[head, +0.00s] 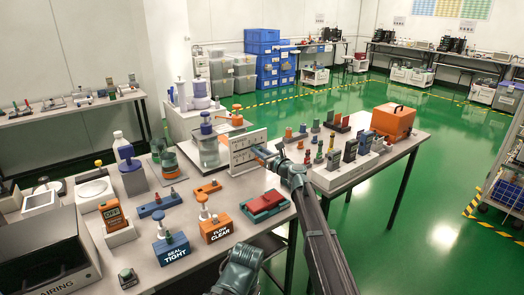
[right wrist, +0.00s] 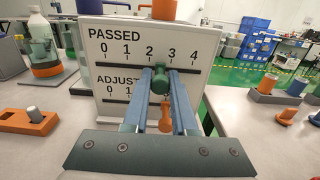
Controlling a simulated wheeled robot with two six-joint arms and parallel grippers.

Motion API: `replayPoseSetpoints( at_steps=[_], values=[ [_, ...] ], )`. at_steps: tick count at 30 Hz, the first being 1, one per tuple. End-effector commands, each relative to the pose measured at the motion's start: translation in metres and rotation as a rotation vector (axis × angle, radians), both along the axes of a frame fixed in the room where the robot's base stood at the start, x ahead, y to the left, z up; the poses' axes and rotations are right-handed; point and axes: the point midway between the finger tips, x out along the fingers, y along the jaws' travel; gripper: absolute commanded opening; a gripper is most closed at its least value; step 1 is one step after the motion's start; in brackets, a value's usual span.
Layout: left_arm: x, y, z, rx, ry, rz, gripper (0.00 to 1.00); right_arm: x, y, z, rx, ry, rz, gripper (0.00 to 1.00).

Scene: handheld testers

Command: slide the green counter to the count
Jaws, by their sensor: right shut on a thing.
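The white count board (head: 240,141) stands upright near the back of the table. In the right wrist view the board (right wrist: 203,35) shows a PASSED row numbered 0 to 4 and a partly hidden ADJUST row below. My right gripper (head: 263,154) reaches the board's face, and in the right wrist view its fingers (right wrist: 161,82) are shut on the green counter (right wrist: 160,78). The counter appears just below the PASSED scale, between 2 and 3. An orange counter (right wrist: 166,120) shows lower down between the fingers, apart from them.
A glass pump jar (head: 208,150) stands just left of the board. A red-and-green block (head: 264,204) and an orange FLOW CLEAR block (head: 215,228) stand in front. Several testers and an orange case (head: 393,120) are to the right. Green floor lies beyond.

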Motion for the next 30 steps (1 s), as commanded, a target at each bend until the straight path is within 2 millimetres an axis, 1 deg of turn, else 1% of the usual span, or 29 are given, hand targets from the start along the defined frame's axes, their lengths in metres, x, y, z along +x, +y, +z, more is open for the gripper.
replayPoseSetpoints(
  at_steps=[1,3,10,11,15,16,25,28,30],
  values=[
    [0.000,0.000,0.000,0.000,0.000,0.000,0.50,-0.008,0.008,0.000,0.000,0.000,0.004,0.00],
    [0.000,0.000,0.000,0.000,0.000,0.000,0.50,-0.011,0.013,0.000,0.000,0.000,0.003,0.00],
    [0.000,0.000,0.000,0.000,0.000,0.000,0.50,-0.009,0.013,0.000,0.000,0.000,0.002,0.00],
    [0.000,0.000,0.000,0.000,0.000,0.000,0.50,-0.009,0.013,0.000,0.000,0.000,0.002,0.29],
    [0.000,0.000,0.000,0.000,0.000,0.000,0.50,-0.009,0.012,0.000,0.000,0.000,0.002,0.54],
    [0.000,0.000,0.000,0.000,0.000,0.000,0.50,-0.009,0.012,0.000,0.000,0.000,0.002,0.56],
    [0.000,0.000,0.000,0.000,0.000,0.000,0.50,-0.011,0.011,0.000,0.000,0.000,0.001,0.56],
    [0.000,0.000,0.000,0.000,0.000,0.000,0.50,-0.019,0.006,0.000,0.000,0.000,0.001,0.56],
    [0.000,0.000,0.000,0.000,0.000,0.000,0.50,-0.029,0.000,0.000,0.000,0.000,0.000,0.56]
  ],
)
